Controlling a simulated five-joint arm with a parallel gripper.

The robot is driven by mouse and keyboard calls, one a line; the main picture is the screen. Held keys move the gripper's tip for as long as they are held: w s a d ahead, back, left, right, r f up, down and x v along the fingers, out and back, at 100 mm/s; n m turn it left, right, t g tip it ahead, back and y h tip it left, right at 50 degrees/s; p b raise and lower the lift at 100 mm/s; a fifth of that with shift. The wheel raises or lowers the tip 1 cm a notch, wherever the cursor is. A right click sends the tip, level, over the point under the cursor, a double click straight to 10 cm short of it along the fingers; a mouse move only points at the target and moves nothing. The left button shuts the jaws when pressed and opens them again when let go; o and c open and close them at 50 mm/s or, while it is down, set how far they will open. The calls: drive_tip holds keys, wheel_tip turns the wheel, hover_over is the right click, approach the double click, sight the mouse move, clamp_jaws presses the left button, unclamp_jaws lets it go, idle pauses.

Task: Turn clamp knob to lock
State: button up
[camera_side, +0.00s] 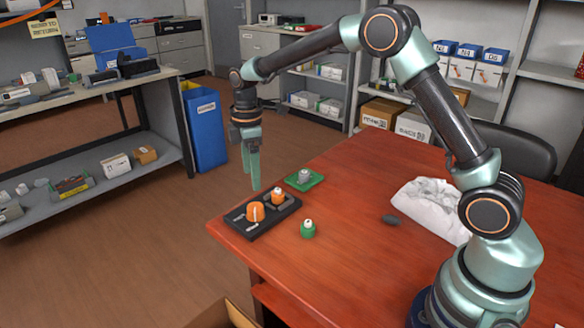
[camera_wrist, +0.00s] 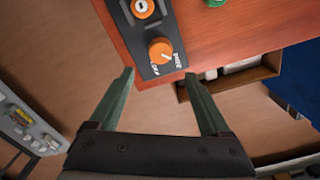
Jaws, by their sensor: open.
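The orange clamp knob (camera_side: 256,211) sits on a dark panel (camera_side: 236,221) near the table's corner. In the wrist view the knob (camera_wrist: 160,49) shows a white pointer line and white lettering on the panel around it. A second orange part (camera_side: 278,195) with a white top stands on the same panel; it also shows at the top of the wrist view (camera_wrist: 143,8). My gripper (camera_side: 253,184) points down with green fingers, above and just beyond the panel's far edge. In the wrist view my gripper (camera_wrist: 160,80) is open and empty, with the knob ahead between and beyond the fingertips.
A green-based part (camera_side: 308,229) stands right of the panel. A green plate with a grey part (camera_side: 304,179) lies behind it. A dark oval item (camera_side: 391,220) and a crumpled white bag (camera_side: 430,205) lie farther right.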

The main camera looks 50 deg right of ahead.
sight(255, 207)
wheel_tip(255, 207, down, 10)
drive_tip(key=shift+f, duration=0.15)
idle(0.3)
clamp_jaws()
